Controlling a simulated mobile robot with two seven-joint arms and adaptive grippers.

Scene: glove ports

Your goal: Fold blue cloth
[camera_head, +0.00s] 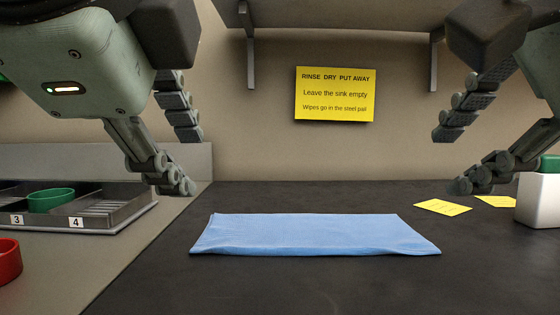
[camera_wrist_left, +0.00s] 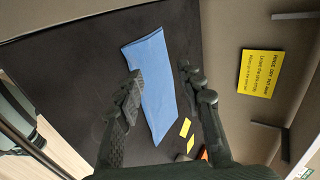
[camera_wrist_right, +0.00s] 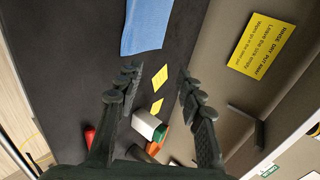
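The blue cloth (camera_head: 315,235) lies flat on the dark worktop as a wide strip, with a thicker, folded-looking edge along its near side. It also shows in the left wrist view (camera_wrist_left: 153,85) and, partly cut off, in the right wrist view (camera_wrist_right: 146,25). My left gripper (camera_head: 188,163) is open and empty, raised above and behind the cloth's left end. My right gripper (camera_head: 457,162) is open and empty, raised above and beyond the cloth's right end. Neither gripper touches the cloth.
A grey tray (camera_head: 130,212) with numbered compartments holds a green ring (camera_head: 50,200) at left, with a red ring (camera_head: 8,262) nearer. Yellow notes (camera_head: 443,207) and a white container (camera_head: 540,202) lie right. A yellow sign (camera_head: 335,94) hangs behind. The worktop before the cloth is clear.

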